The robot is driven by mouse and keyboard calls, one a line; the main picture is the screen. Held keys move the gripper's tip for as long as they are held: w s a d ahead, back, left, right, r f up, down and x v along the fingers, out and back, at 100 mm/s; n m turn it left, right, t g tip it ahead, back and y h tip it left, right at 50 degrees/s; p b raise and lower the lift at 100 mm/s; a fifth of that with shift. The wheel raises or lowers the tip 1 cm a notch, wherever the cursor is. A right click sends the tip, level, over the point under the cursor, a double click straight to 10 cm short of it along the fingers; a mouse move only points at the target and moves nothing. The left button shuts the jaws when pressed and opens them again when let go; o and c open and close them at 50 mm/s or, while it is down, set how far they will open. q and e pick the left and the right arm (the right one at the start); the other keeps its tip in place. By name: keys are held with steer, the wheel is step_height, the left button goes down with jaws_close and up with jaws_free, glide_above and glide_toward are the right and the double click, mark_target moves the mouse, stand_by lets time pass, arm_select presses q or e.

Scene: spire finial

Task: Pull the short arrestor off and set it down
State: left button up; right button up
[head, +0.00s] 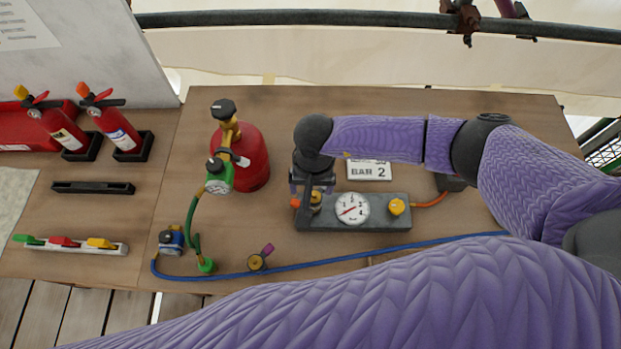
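My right gripper (312,200) points down at the left end of a grey block (375,222) with a round dial gauge (351,209). A brass fitting (316,203) and an orange tip (295,203) show between and beside its dark fingers. I cannot tell whether the fingers are closed on the fitting, or whether it is the short arrestor. A yellow knob (397,207) sits at the block's right end. A small brass piece with a purple end (257,262) lies on the table by the blue hose. My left gripper is not in view.
A red cylinder (252,160) with a green-rimmed gauge (217,177) stands left of the block. A blue hose (330,265) crosses the front. Two extinguishers (117,132), a black tray (93,188) and a clip rack (75,245) are at left. Bare table (300,102) shows behind.

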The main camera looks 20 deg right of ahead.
mark_target(314, 202)
steer(key=shift+w+d, duration=0.3)
steer(key=shift+d, duration=0.1)
steer(key=shift+s, duration=0.1)
step_height(314, 202, down, 9)
steer(key=b, duration=0.7)
steer(key=shift+r+b, duration=0.1)
steer(key=shift+b, duration=0.2)
steer(key=shift+f, duration=0.2)
steer(key=shift+r, duration=0.1)
